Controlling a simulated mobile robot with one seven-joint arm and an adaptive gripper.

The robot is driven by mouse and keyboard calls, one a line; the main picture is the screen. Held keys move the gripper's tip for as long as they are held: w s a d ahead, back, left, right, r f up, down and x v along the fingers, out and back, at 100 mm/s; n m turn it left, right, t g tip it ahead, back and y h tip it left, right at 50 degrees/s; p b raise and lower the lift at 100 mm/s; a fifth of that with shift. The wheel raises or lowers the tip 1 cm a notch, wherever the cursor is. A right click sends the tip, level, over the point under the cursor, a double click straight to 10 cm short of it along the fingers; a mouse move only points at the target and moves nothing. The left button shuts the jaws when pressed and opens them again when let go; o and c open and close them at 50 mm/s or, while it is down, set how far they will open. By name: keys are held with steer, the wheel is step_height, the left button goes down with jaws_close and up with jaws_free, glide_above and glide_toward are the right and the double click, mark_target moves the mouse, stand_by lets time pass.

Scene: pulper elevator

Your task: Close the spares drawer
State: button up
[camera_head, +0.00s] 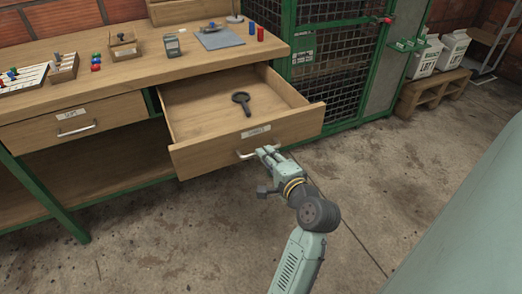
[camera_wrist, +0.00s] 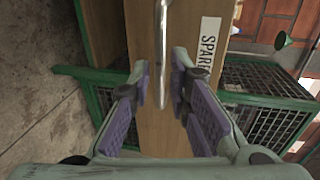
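The spares drawer (camera_head: 215,152) is pulled well out of the wooden workbench at its right end. A dark round-headed tool (camera_head: 241,100) lies inside it. Its front has a white label and a metal bar handle (camera_head: 243,156). The wrist view shows the drawer front (camera_wrist: 160,135), the handle (camera_wrist: 161,40) and a label reading "SPARE", partly cut off. My gripper (camera_head: 266,153) is at the handle's right end, in front of the drawer. In the wrist view my gripper (camera_wrist: 160,78) has its purple-padded fingers apart, with the handle's end between them; contact is unclear.
A second drawer (camera_head: 75,122) to the left is shut. The bench top (camera_head: 130,72) carries small parts and tools. A green mesh cage (camera_head: 335,70) stands right of the drawer. A pallet (camera_head: 432,90) with white containers is farther right. The concrete floor in front is clear.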

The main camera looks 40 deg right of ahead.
steer(key=shift+x, duration=1.9)
steer(key=shift+c, duration=0.3)
jaws_close()
